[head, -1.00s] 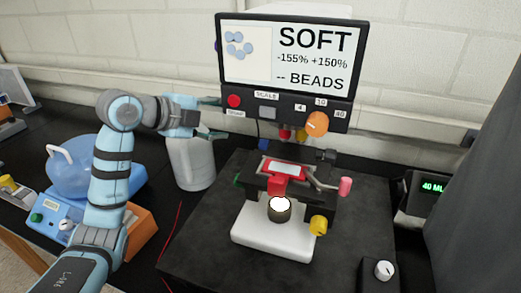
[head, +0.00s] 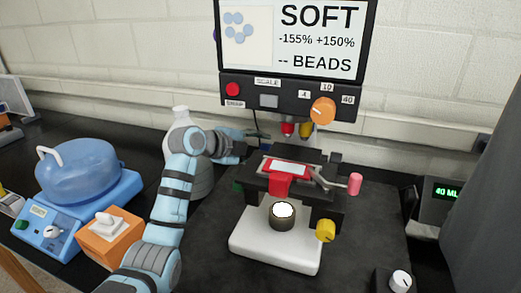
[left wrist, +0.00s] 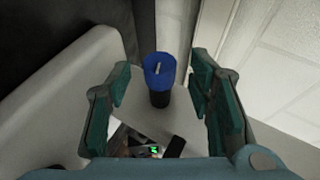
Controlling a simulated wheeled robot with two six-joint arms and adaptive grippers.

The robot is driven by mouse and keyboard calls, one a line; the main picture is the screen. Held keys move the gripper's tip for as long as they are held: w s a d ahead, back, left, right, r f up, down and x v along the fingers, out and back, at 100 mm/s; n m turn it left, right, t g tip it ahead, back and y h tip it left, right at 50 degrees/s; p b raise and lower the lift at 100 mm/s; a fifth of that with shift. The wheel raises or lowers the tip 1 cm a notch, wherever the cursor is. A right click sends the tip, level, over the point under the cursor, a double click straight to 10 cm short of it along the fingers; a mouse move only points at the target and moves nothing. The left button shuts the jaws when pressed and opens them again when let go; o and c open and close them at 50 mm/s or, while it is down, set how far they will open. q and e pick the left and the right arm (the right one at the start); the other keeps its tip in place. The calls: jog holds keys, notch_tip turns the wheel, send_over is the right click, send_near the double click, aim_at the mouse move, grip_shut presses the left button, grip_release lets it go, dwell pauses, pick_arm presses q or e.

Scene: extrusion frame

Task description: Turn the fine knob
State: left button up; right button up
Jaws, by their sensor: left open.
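A microscope with a white base (head: 272,247) and dark stage stands under a screen. In the head view a yellow knob (head: 325,230) is at its lower right and a pink-capped knob (head: 355,184) at the stage's right. In the left wrist view a blue knob (left wrist: 159,71) with a white mark on its end sits on a black shaft between my fingertips, apart from them. I cannot tell whether it is the fine knob. My left gripper (left wrist: 163,101) is open and empty. In the head view my left gripper (head: 254,134) is at the microscope's left, partly hidden.
The screen (head: 292,38) reads SOFT and has a button panel below it. A white jug (head: 181,125) stands behind my left arm. A blue device (head: 78,170) and an orange box (head: 110,236) are at left. A small knob box (head: 398,281) is at lower right.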

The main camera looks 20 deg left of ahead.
pick_arm(q)
jog(key=shift+x, duration=0.8)
grip_shut()
jog(key=shift+f+t+b, duration=0.35)
jog(key=shift+t, duration=0.35)
jog(key=shift+s+f+m+t+h+b, duration=0.15)
jog(key=shift+m+t+h+b, duration=0.2)
jog(key=shift+t, duration=0.35)
jog(key=shift+m+t+h+b, duration=0.25)
jog(key=shift+m+t+b, duration=0.1)
jog(key=shift+t, duration=0.35)
